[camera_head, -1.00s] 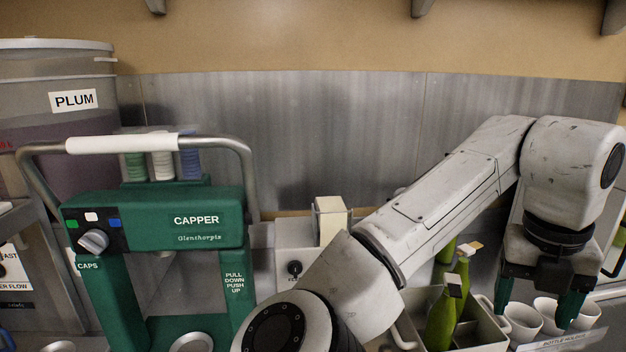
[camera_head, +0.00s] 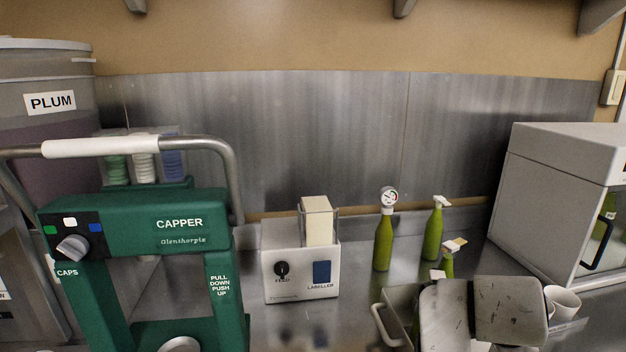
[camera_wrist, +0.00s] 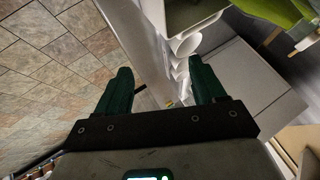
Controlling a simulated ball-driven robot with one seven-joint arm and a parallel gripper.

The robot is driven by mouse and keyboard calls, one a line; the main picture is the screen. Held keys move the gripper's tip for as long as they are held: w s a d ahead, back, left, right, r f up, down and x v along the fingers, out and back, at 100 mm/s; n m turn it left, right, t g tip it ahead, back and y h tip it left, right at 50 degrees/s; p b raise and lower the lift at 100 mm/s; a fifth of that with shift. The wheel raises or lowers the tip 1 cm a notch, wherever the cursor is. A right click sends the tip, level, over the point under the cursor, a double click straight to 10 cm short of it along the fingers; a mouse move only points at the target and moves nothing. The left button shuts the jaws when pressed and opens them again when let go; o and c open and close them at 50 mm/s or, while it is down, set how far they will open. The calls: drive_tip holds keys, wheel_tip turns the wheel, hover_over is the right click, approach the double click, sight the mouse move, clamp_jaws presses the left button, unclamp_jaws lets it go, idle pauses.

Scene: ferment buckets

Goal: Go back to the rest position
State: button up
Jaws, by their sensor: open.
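My gripper (camera_wrist: 160,92) shows in the wrist view with its two green fingers spread apart and nothing between them. Past the fingers are white cups (camera_wrist: 184,45) and a tiled floor (camera_wrist: 55,50). In the head view my folded grey arm is low at the right, in front of the crate and cups. The gripper's fingers are out of sight there.
The green capper (camera_head: 180,222) stands at the left, by the plum bucket (camera_head: 50,125). The labeller (camera_head: 300,275) is in the middle. Green bottles (camera_head: 383,245) stand behind a crate (camera_head: 395,318). A grey cabinet (camera_head: 555,190) and a cup (camera_head: 563,303) are at the right.

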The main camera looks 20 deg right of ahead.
drive_tip(key=s+a+f+n+y, duration=0.2)
drive_tip(key=s+a+f+n, duration=0.3)
drive_tip(key=a+f+n, duration=0.1)
drive_tip(key=s+a+f+n+g+y, duration=0.1)
drive_tip(key=s+a+f+n+y, duration=0.1)
drive_tip(key=s+a+f+n, duration=0.3)
drive_tip(key=s+a+f+n+y, duration=0.3)
drive_tip(key=s+a+f+n, duration=0.2)
drive_tip(key=f+n, duration=0.5)
wheel_tip(320, 180, down, 3)
drive_tip(key=shift+s+a+f+g, duration=0.2)
drive_tip(key=shift+a+g, duration=0.2)
drive_tip(key=shift+a, duration=0.75)
